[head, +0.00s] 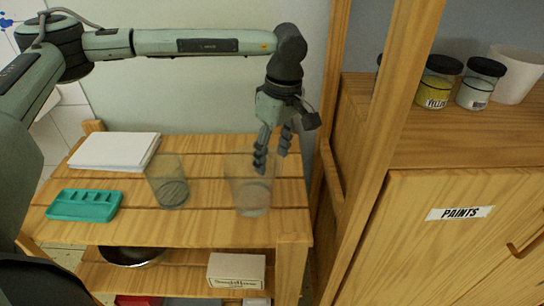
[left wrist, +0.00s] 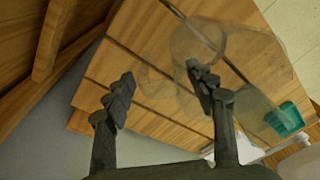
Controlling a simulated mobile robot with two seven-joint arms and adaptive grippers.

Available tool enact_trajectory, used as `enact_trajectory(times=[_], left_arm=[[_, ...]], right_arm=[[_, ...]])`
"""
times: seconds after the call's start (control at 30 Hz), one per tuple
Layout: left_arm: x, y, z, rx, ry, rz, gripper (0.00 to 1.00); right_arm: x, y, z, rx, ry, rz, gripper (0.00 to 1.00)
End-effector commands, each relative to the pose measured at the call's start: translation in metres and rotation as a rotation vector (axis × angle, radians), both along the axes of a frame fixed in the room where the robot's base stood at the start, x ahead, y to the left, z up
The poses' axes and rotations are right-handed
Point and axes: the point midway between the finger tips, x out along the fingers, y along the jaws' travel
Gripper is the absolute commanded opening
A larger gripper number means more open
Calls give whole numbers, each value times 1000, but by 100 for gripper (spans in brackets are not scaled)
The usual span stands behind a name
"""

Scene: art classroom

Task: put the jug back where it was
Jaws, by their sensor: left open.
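A clear, see-through vessel (head: 247,199), which looks like the jug, stands upright on the right part of the wooden top shelf (head: 215,229). A second clear vessel (head: 167,184) stands to its left; which of the two is the jug is hard to tell. My left gripper (head: 271,160) points down over the right vessel's rim, open. In the left wrist view, the gripper (left wrist: 162,85) has its fingers spread; one finger overlaps the vessel's clear wall (left wrist: 198,45) and the other is clear of it. I cannot tell whether they touch. My right gripper is not in view.
A stack of white paper (head: 115,151) and a teal tray (head: 84,205) lie on the shelf's left part. A lower shelf holds a dark bowl (head: 132,257) and a white box (head: 236,269). A tall wooden cabinet (head: 450,230) with paint jars stands close on the right.

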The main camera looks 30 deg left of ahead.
Motion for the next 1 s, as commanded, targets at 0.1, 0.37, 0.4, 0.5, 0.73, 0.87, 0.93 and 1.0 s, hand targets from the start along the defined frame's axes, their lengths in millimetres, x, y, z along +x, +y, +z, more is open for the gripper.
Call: enact_trajectory(times=[0.1, 0.37, 0.4, 0.5, 0.73, 0.87, 0.93, 1.0], left_arm=[[2, -4, 24, -2, -5, -2, 56], [3, -10, 80, -2, -4, -1, 56], [3, -10, 86, 0, -3, -2, 56], [3, -12, 99, 0, -2, -2, 56], [3, -12, 109, 1, -1, -2, 56], [3, -12, 109, 1, -1, -2, 56], [3, -13, 109, 1, -1, -2, 56], [3, -13, 109, 1, -1, -2, 56]], right_arm=[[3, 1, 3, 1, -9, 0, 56], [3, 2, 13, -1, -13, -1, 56], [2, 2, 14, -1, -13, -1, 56], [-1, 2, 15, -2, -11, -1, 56], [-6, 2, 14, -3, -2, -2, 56], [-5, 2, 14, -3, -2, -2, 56], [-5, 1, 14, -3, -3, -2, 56], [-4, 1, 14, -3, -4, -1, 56]])
